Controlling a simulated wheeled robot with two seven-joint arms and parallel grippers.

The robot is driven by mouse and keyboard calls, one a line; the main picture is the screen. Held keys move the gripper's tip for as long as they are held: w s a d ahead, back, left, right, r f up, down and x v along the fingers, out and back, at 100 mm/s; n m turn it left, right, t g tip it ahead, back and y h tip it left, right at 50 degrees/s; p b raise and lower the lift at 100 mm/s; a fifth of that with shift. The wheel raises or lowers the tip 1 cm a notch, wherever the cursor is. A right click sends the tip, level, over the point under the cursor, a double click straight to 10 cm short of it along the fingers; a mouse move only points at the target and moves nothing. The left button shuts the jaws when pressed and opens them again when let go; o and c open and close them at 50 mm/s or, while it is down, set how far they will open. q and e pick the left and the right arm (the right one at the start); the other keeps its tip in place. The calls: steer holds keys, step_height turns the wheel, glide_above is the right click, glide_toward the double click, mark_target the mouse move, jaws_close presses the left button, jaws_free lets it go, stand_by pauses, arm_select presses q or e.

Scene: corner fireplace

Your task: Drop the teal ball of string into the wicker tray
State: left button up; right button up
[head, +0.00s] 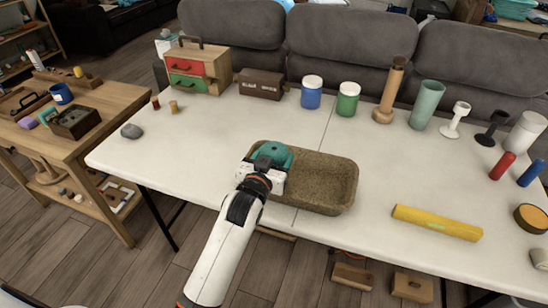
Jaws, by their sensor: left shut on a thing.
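The teal ball of string (275,152) shows at the tip of my left gripper (267,167), which is shut on it. The wicker tray (338,208) is a brown rectangular tray with rounded corners on the white table. My left gripper and the ball are over the tray's left end. I cannot tell how far the ball is above the tray's floor. The gripper hides the tray's left front part and some of the ball. My right gripper is not in view.
The white table (220,115) is clear left of the tray. A grey stone (131,131) lies at the left. A small drawer chest (213,68), blue jar (311,93) and green jar (347,100) stand along the back.

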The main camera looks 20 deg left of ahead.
arm_select(q)
steer(key=o, duration=1.1)
